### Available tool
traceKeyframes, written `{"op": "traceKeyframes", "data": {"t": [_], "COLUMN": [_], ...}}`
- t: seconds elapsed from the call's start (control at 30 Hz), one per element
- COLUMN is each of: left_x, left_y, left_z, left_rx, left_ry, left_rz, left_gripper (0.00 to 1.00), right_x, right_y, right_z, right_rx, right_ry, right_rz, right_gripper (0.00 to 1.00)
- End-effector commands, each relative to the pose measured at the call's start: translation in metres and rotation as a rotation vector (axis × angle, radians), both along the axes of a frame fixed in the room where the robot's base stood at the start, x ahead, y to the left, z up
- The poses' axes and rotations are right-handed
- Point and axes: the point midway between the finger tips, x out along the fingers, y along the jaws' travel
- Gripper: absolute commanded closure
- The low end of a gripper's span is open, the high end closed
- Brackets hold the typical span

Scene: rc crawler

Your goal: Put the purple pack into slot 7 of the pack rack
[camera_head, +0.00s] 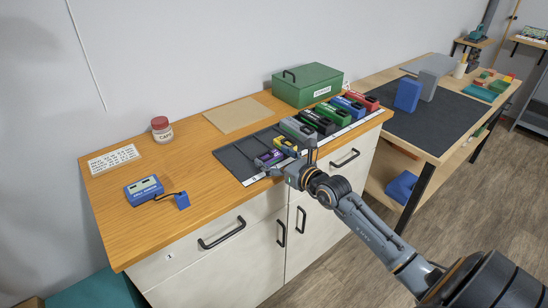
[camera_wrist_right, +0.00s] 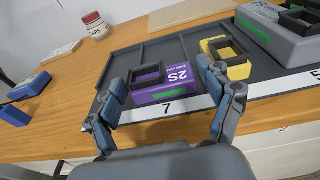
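The purple pack (camera_wrist_right: 175,83), marked 2S, sits in the dark pack rack (camera_wrist_right: 124,62) just behind the label 7 on its white front strip, in the right wrist view. It looks level, with its black handle up. In the head view the purple pack (camera_head: 268,158) is near the rack's left end, partly behind my right gripper (camera_head: 287,165). In the wrist view my right gripper (camera_wrist_right: 163,85) is open, one finger on each side of the pack; whether they touch it is unclear. My left gripper is in neither view.
A yellow pack (camera_wrist_right: 230,62) stands right of the purple one, with grey, green, black, blue and red packs (camera_head: 363,100) farther along. A green storage box (camera_head: 307,85) is behind. A caps jar (camera_head: 162,130) and blue tester (camera_head: 144,190) are left. The wood top between is clear.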

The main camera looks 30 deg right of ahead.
Motion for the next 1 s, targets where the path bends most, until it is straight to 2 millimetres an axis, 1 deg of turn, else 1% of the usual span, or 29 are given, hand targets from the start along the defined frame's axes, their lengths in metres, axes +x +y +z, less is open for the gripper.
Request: {"op": "traceKeyframes", "data": {"t": [0.17,0.23,0.27,0.37,0.47,0.6,0.73,0.9,1.0], "left_x": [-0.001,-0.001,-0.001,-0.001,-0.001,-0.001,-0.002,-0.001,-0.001], "left_y": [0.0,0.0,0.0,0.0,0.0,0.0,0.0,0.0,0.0], "left_z": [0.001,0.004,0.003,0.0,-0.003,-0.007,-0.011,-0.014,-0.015], "left_rx": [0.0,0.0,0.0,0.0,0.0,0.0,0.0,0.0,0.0], "left_ry": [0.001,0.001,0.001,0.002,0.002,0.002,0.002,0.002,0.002], "left_rz": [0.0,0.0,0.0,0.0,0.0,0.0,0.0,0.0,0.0], "left_gripper": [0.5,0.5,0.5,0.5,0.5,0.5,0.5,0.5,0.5], "right_x": [0.0,0.0,-0.002,-0.015,-0.035,-0.065,-0.09,-0.111,-0.117], "right_y": [0.0,0.0,0.0,-0.001,-0.003,-0.006,-0.008,-0.01,-0.011], "right_z": [0.001,0.005,0.004,0.003,0.005,0.009,0.014,0.018,0.02], "right_rx": [-0.001,-0.002,-0.001,0.001,0.001,0.001,0.0,0.0,-0.001], "right_ry": [0.0,0.0,0.001,0.003,0.003,0.004,0.003,0.002,0.001], "right_rz": [0.0,0.0,0.0,0.001,0.001,0.001,0.001,0.001,0.001], "right_gripper": [0.19,0.19,0.19,0.19,0.19,0.19,0.19,0.19,0.19]}}
